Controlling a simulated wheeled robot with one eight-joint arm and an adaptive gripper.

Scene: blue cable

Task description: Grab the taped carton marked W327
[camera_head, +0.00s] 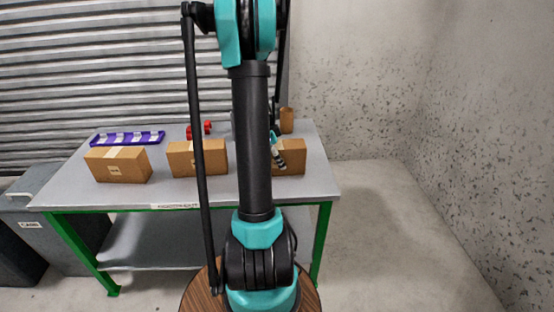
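Three brown taped cartons stand in a row on a grey table (90,190) in the head view. They are the left carton (118,166), the middle carton (210,160) and the right carton (293,160). Each of the left and middle ones has pale tape and a small label, too small to read, so I cannot tell which is W327. The right carton is partly hidden by my arm. A small teal, black and silver part beside my arm, in front of the right carton, seems to be my gripper (279,154). It is mostly hidden, and its fingers are unclear.
A purple rack (127,138) lies behind the left carton. A red object (198,130) and a brown cylinder (286,120) stand farther back. A dark grey bin (30,240) is left of the table. The floor to the right (400,230) is clear.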

